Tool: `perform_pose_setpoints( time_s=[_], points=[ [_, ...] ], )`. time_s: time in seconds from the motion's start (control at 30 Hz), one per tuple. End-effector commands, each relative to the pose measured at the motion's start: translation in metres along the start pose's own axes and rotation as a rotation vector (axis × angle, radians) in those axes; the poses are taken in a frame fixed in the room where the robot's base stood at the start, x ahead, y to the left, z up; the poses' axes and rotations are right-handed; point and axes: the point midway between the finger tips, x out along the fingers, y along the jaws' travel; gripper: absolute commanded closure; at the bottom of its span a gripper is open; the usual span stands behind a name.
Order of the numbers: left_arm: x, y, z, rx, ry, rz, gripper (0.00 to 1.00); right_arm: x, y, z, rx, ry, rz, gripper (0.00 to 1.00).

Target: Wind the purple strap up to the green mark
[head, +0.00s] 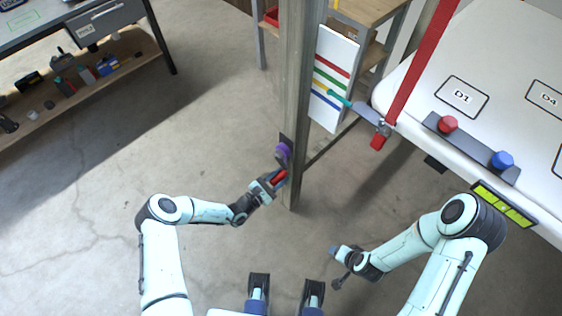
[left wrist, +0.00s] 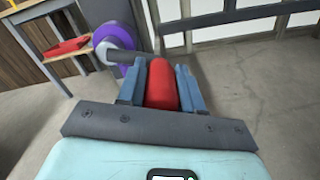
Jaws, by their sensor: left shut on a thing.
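The purple strap is wound on a drum (head: 283,152) on the side of the grey post (head: 297,100); the purple drum also shows in the left wrist view (left wrist: 115,38). A crank with a red handle (left wrist: 161,84) comes off the drum. My left gripper (head: 270,184) is shut on this red handle, one finger on each side. A white board (head: 333,85) beside the post carries red, green, yellow and blue marks; the green mark (head: 328,79) is second from the top. A teal pointer (head: 338,98) lies across the board, near the yellow mark, below the green. My right gripper (head: 339,262) is low, away from the post.
A workbench (head: 60,30) stands at upper left. The floor (head: 180,120) between is clear.

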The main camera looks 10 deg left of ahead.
Motion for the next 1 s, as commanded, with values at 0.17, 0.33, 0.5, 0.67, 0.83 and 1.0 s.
perform_pose_setpoints(
  time_s=[0.17, 0.33, 0.5, 0.67, 0.83, 1.0],
  points=[
    [0.004, 0.015, 0.03, 0.01, -0.015, 0.02, 0.89, -0.025, -0.011, -0.013, -0.002, 0.009, -0.004, 0.35],
    [0.002, 0.013, 0.027, 0.009, -0.011, 0.02, 0.89, -0.024, -0.01, -0.012, -0.002, 0.008, -0.004, 0.35],
    [0.002, 0.015, 0.029, 0.008, -0.009, 0.021, 0.89, -0.026, -0.011, -0.013, -0.002, 0.009, -0.004, 0.35],
    [0.0, 0.03, 0.043, 0.01, -0.007, 0.023, 0.89, -0.041, -0.019, -0.022, -0.003, 0.016, -0.008, 0.35],
    [-0.002, 0.04, 0.053, 0.009, -0.003, 0.021, 0.89, -0.051, -0.024, -0.028, -0.004, 0.021, -0.01, 0.35],
    [-0.004, 0.037, 0.048, 0.006, 0.002, 0.018, 0.89, -0.049, -0.023, -0.027, -0.004, 0.019, -0.009, 0.35]
  ],
)
